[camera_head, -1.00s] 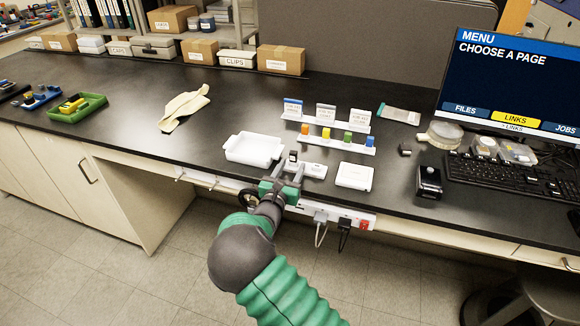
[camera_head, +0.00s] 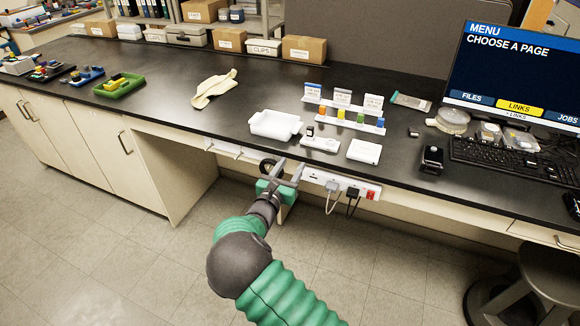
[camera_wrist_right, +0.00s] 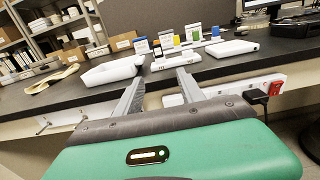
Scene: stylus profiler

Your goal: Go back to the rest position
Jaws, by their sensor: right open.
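My right gripper (camera_head: 288,173) is open and empty in front of the bench's front edge, with its fingers toward the bench. In the right wrist view its two fingers (camera_wrist_right: 160,92) are spread apart with nothing between them. A white tray (camera_head: 274,134) stands on the black bench (camera_head: 215,118) beyond the fingers. A white holder (camera_head: 320,144) with a small dark item lies right of the tray, and a flat white box (camera_head: 364,151) lies further right. My left gripper is not in view.
A white power strip (camera_head: 345,185) with plugs and a red switch runs along the bench front, close right of the gripper. A rack with colored blocks (camera_head: 350,121), a cloth (camera_head: 214,88), a keyboard (camera_head: 510,160) and a monitor (camera_head: 510,70) are on the bench. A stool (camera_head: 545,270) stands at right.

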